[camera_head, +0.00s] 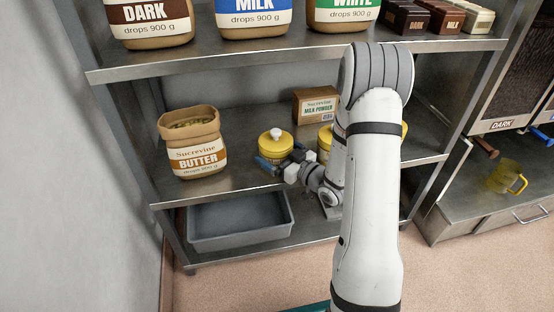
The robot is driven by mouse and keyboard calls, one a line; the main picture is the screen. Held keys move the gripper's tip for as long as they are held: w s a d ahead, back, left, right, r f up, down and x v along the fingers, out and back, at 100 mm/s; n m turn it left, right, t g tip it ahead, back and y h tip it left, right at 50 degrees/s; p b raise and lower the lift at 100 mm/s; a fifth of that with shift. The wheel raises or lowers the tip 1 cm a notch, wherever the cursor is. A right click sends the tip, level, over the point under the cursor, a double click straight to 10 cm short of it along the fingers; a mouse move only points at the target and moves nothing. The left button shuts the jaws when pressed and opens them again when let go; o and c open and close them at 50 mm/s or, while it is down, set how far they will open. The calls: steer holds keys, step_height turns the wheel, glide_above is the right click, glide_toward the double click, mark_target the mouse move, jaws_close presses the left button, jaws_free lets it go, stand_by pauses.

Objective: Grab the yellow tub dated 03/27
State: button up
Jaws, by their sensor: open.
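A yellow tub (275,144) with a white knob on its lid stands on the middle shelf. A second yellow tub (325,140) stands to its right, partly hidden by my arm. A bit of yellow (404,130) shows at the right edge of my arm; what it belongs to is mostly hidden. No date can be read on any tub. My gripper (281,161) is open at the front of the left tub, with its blue fingertips close to the tub's lower part. I cannot tell whether they touch it.
A butter bag (196,160) stands on the left of the middle shelf (225,190). A milk powder box (315,105) is behind the tubs. A grey tray (240,220) lies on the bottom shelf. Drops containers stand on the upper shelf. A yellow jug (503,177) is at right.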

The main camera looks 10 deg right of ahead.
steer(key=shift+w+a, duration=0.2)
steer(key=shift+w, duration=0.1)
steer(key=shift+c, duration=0.2)
steer(key=shift+r, duration=0.1)
steer(key=c, duration=1)
